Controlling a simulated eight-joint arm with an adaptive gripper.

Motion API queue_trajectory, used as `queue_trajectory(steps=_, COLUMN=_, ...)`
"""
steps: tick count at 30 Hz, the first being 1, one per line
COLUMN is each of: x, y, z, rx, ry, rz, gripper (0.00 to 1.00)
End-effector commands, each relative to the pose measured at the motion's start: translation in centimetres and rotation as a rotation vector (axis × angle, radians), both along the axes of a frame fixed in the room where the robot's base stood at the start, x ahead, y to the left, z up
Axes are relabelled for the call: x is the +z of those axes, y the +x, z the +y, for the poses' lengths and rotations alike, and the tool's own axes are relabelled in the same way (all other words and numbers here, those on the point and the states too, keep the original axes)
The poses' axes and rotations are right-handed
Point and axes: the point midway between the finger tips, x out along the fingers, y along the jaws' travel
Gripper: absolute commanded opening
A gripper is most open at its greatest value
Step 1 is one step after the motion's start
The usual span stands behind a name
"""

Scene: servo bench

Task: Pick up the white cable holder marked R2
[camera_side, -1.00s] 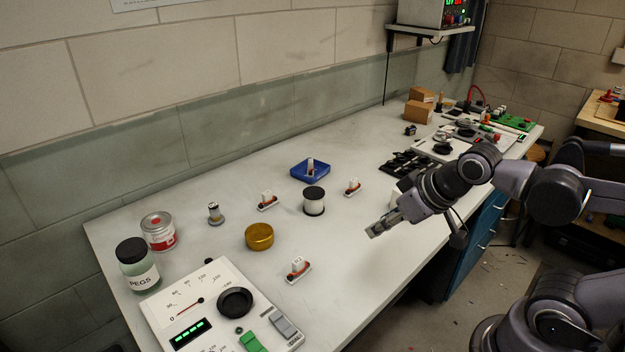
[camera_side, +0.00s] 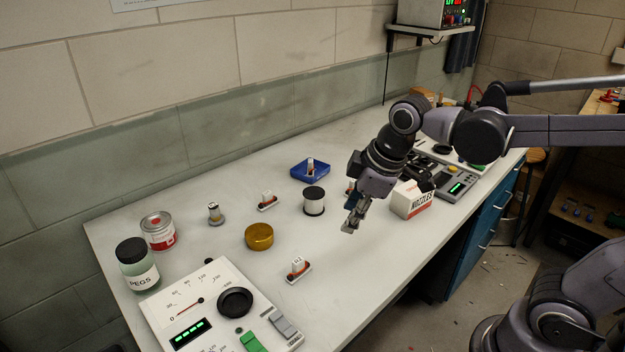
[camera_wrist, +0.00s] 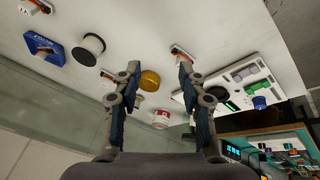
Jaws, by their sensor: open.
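Several small white cable holders with orange-red bases stand on the bench. One (camera_side: 297,265) is at the front, with dark lettering too small to read surely. Another (camera_side: 267,198) is near the middle, and one (camera_side: 351,186) is partly hidden behind my gripper (camera_side: 350,226). A further white piece (camera_side: 310,166) stands in the blue tray. I cannot tell for certain which is R2. My gripper is open and empty above the bench, up and right of the front holder. In the wrist view a holder (camera_wrist: 181,52) shows beside the right fingertip of my gripper (camera_wrist: 159,67).
A meter panel (camera_side: 255,297) is at front left, with a jar (camera_side: 137,268) and can (camera_side: 158,232) behind. A nozzles box (camera_side: 410,200) stands right. Bench between front holder and gripper is clear.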

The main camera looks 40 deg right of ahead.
Motion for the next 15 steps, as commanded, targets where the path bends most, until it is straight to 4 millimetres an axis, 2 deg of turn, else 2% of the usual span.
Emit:
queue_trajectory(steps=1, x=0.1, y=1.0, z=0.8, rx=0.087, ry=-0.028, rz=0.031, gripper=0.41)
queue_trajectory(steps=9, x=-0.7, y=4.8, z=4.6, rx=0.568, ry=-0.156, rz=0.195, gripper=0.41)
queue_trajectory(steps=15, x=-1.9, y=6.6, z=6.9, rx=0.842, ry=-0.2, rz=0.283, gripper=0.41)
